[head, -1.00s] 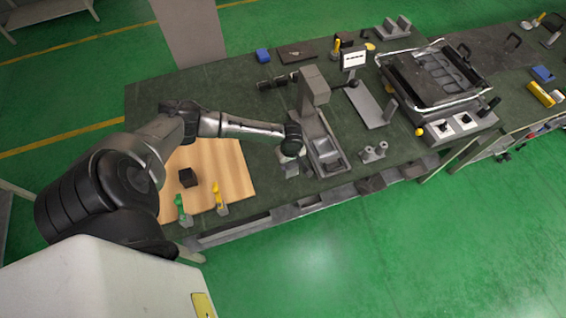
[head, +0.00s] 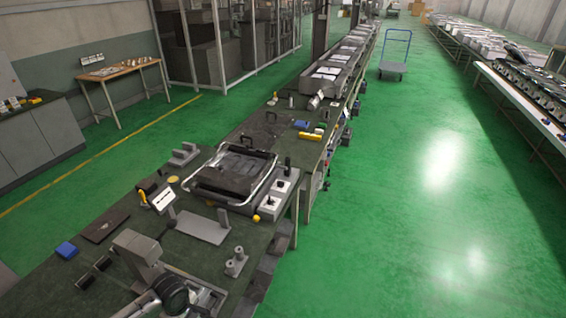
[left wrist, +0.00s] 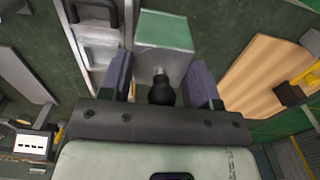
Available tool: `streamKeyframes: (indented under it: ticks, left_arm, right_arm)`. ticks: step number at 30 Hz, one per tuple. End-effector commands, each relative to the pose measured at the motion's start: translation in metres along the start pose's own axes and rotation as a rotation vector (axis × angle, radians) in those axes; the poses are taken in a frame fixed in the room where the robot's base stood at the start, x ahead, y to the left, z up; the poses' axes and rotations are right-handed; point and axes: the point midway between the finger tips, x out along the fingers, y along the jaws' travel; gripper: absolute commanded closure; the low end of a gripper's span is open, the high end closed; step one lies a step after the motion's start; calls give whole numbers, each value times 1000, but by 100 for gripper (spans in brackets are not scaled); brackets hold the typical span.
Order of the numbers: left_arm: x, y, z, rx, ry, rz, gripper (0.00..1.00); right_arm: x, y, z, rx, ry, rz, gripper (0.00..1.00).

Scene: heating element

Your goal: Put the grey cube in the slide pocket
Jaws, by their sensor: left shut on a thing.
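The block looks like the grey cube. A short stem with a black knob (left wrist: 162,92) shows between the fingers. I cannot tell whether the block touches the table. A pale metal channel (left wrist: 100,48), possibly the slide with the pocket, lies left of the block; its pocket is not clear. My right gripper is out of view.
A small dark cube (left wrist: 288,94) sits on a wooden board (left wrist: 258,76) in the left wrist view. In the head view, a frame with handles (head: 232,173), a bracket with a white label (head: 163,197) and a blue block (head: 66,250) stand on the bench.

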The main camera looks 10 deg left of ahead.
Motion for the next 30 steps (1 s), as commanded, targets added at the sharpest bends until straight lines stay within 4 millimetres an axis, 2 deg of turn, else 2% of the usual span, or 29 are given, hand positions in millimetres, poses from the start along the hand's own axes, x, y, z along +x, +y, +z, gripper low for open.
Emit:
streamKeyframes:
  ticks: [5,8,20,25,30]
  left_arm:
    - [0,-9,-1,143,0,0,83]
    - [-3,-20,5,265,0,1,83]
    - [-23,-67,65,755,-1,2,83]
    - [-45,-76,94,954,2,7,83]
    - [-75,-72,117,1113,4,7,83]
  right_arm:
    - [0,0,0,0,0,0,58]
    - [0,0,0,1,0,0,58]
    - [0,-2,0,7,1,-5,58]
    - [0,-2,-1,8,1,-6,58]
    - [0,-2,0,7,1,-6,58]
